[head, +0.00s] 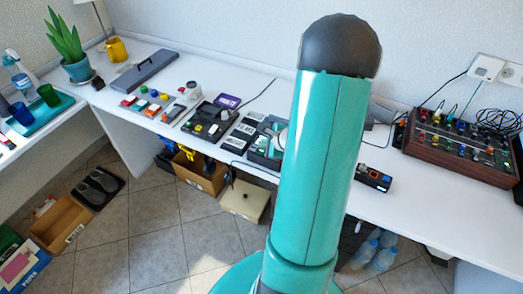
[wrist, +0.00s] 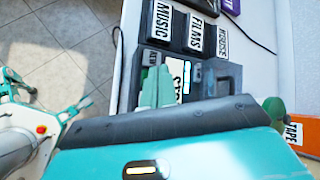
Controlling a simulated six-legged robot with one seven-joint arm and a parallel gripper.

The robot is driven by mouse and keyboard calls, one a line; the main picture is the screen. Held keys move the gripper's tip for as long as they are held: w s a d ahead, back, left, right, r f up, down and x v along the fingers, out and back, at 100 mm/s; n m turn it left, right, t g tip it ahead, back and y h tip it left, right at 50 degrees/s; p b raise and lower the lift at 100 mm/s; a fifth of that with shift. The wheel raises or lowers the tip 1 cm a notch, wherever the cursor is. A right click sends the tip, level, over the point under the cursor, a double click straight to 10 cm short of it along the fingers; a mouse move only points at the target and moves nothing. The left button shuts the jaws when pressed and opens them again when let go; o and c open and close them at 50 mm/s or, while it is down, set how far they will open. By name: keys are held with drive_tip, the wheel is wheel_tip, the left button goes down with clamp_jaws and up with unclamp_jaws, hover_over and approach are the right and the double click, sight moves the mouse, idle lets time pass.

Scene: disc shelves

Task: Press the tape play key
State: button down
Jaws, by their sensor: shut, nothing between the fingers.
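A grey tape player (wrist: 232,82) lies on the white table in the wrist view. A white key with black letters beginning "ST" (wrist: 181,76) shows on it. My gripper (wrist: 155,72) is shut and empty, its pale green fingers over the player's left part, left of that key. Whether the fingertips touch anything is unclear. I cannot make out a play key; my fingers and wrist cover part of the player. In the head view the player (head: 262,146) is partly hidden behind my arm.
An orange thing with a TAPE label (wrist: 296,133) is at the right. The mixer (head: 465,146) stands far right. The table's front edge runs close left of the player.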

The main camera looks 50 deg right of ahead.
drive_tip(key=shift+f, duration=0.1)
drive_tip(key=shift+f, duration=0.35)
drive_tip(key=shift+f, duration=0.4)
idle(0.8)
drive_tip(key=shift+r, duration=0.85)
drive_tip(key=shift+r, duration=0.1)
drive_tip(key=shift+r, duration=2.4)
